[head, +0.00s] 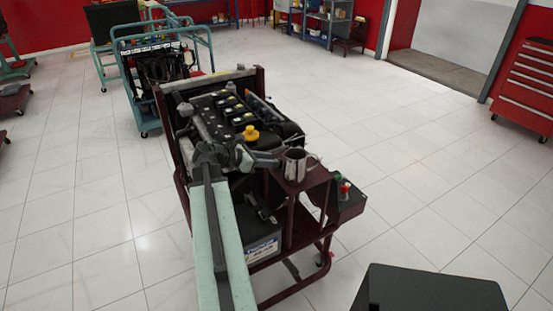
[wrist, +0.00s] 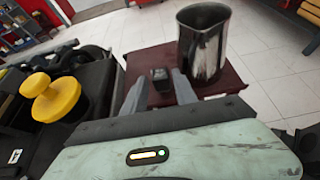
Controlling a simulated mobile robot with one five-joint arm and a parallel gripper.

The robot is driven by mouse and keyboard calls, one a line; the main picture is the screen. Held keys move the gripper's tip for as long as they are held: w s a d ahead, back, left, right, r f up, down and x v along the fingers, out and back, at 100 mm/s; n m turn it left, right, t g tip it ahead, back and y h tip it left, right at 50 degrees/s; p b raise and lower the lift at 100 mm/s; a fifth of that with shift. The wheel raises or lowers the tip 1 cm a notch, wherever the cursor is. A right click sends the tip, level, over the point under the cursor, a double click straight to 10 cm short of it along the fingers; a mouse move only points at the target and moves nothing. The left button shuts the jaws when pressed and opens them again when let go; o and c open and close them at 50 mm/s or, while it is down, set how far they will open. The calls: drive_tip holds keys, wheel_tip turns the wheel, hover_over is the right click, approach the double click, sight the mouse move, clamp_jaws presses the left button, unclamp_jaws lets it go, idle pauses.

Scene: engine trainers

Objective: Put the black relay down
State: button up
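The black relay (wrist: 160,77) is a small dark block in the wrist view. It shows between the two fingers of my gripper (wrist: 159,82), over the dark red shelf (wrist: 222,82) of the engine stand. The fingers are spread to either side of it, with a narrow strip of shelf seeming to show beside the relay, so my gripper looks open around it. Whether the relay's underside touches the shelf is hard to tell. In the head view my gripper (head: 266,161) is by the shelf's left edge, and the relay cannot be made out there.
A shiny metal jug (wrist: 203,45) stands on the shelf just right of my right finger; it also shows in the head view (head: 295,165). The engine with a yellow cap (wrist: 55,100) is close on the left. A red tool cabinet (head: 525,85) stands far right. Open floor surrounds the stand.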

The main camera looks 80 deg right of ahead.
drive_tip(key=p+v, duration=0.2)
drive_tip(key=v, duration=0.6)
drive_tip(key=shift+p, duration=0.3)
